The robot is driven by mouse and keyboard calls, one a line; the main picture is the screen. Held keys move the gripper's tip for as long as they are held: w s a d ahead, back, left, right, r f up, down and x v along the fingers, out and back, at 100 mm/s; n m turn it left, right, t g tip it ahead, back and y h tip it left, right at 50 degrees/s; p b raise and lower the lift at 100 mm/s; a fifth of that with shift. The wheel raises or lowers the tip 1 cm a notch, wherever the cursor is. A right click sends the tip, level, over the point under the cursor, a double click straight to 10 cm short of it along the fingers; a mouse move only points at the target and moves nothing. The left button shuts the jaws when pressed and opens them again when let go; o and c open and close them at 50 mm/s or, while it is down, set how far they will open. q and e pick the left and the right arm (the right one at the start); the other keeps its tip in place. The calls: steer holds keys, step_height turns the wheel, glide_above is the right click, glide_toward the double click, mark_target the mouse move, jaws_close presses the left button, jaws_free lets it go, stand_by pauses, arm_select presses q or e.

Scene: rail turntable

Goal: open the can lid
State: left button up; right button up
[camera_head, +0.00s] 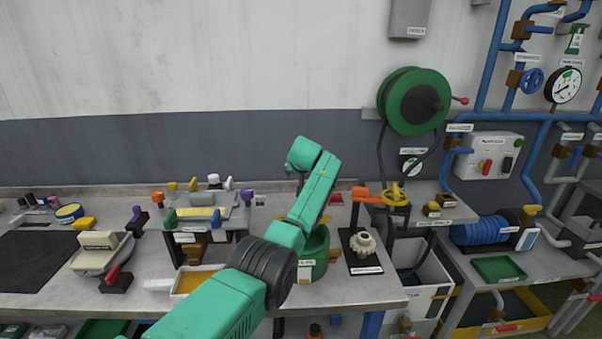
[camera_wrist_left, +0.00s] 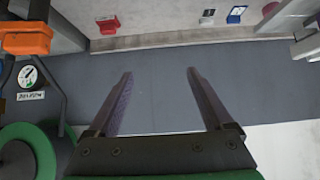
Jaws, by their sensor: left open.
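A green can (camera_head: 316,252) with a white label stands on the bench in the head view, partly hidden behind my left arm. Its top and lid are mostly covered by the arm, so I cannot tell how the lid sits. My left gripper (camera_wrist_left: 159,72) is open and empty in the left wrist view, with the grey wall band beyond its fingers. In the head view the arm's end is above and behind the can, and the fingers are mostly hidden. The can is not recognisable in the wrist view. My right gripper is not in view.
A pale gear-like part on a black plate (camera_head: 363,246) stands right of the can. A tray with yellow contents (camera_head: 196,280) lies to the left. A green hose reel (camera_head: 413,101) hangs on the wall at the right. An orange-handled part (camera_head: 366,195) is close by.

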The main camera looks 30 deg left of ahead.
arm_select(q)
steer(key=b+v, duration=0.5)
steer(key=v, duration=0.8)
steer(key=shift+s+d, duration=0.25)
steer(key=shift+d, duration=0.05)
